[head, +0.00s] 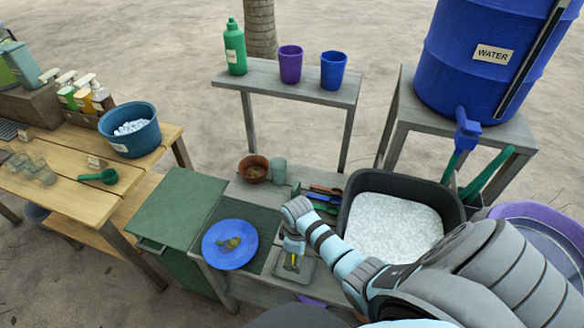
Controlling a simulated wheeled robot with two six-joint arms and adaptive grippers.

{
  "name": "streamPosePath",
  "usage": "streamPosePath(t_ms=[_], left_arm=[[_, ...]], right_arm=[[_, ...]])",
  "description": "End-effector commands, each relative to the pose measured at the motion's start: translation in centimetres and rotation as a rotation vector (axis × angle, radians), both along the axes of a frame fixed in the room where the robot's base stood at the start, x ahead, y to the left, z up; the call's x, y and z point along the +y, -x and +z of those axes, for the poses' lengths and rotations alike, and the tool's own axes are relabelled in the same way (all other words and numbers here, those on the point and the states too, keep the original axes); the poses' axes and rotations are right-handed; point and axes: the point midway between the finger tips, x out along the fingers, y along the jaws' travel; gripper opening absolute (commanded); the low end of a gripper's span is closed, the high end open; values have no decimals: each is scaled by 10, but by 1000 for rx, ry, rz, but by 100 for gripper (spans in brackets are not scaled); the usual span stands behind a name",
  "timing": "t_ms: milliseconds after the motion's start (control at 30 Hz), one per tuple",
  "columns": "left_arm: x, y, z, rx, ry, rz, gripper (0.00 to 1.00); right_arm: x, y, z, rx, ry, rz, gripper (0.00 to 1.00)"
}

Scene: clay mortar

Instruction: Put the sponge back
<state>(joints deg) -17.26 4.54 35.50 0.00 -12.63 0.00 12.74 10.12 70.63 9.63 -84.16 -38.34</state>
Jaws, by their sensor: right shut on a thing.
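My right gripper (292,252) reaches down over a small grey tray (308,277) at the front of the low wash bench. It is shut on a small yellow thing, which looks like the sponge (291,262). The fingers cover most of it, and I cannot tell whether it touches the tray. My left gripper is not in view.
A black basin of suds (395,225) stands right of the gripper. A blue plate (230,258) with brownish scraps lies to the left. Behind are a brown bowl (254,169), a grey-green cup (279,171) and utensils (326,197). A blue water barrel (465,75) stands back right.

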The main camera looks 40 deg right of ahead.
Motion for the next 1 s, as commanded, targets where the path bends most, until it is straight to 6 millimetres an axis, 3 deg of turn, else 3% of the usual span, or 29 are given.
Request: streamPosePath(t_ms=[233,600,633,733,1000], left_arm=[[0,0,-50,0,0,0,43],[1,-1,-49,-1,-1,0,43],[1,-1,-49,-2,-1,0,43],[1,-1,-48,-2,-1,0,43],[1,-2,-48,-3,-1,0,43]], right_arm=[[-1,2,-53,1,0,-4,1],[0,1,-51,2,0,-1,1],[0,1,-51,2,0,-1,62],[0,1,-51,2,0,-1,78],[0,1,-50,2,0,-1,79]])
